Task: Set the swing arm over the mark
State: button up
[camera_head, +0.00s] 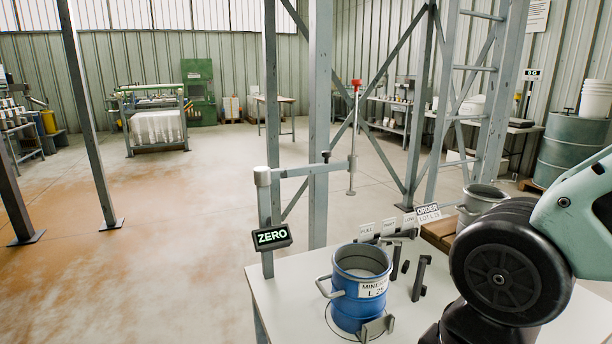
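The grey swing arm (308,170) reaches right from the top of a short post (266,210) at the table's back left corner. A thin upright rod (352,150) with a red top hangs at its free end, behind the blue bucket and not over it. The blue bucket (350,308), labelled MINE and L 25, stands on a pale round patch on the white table. This patch may be the mark; I cannot tell for sure. My arm's dark joint (505,262) fills the lower right. My gripper does not show.
A ZERO display (271,237) sits on the post. Small label plates (388,228), black brackets (421,278) and a grey pail (482,203) stand right of the bucket. A steel frame column (320,120) rises behind the table. Open floor lies to the left.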

aim_at(263, 176)
jog(key=i+l, duration=0.1)
jog(key=l, duration=0.3)
jog(key=i+l+u, duration=0.1)
jog(key=l, duration=0.3)
jog(key=i+l, duration=0.1)
jog(key=l, duration=0.3)
jog(key=i+l+u, duration=0.1)
jog(key=i+l, duration=0.15)
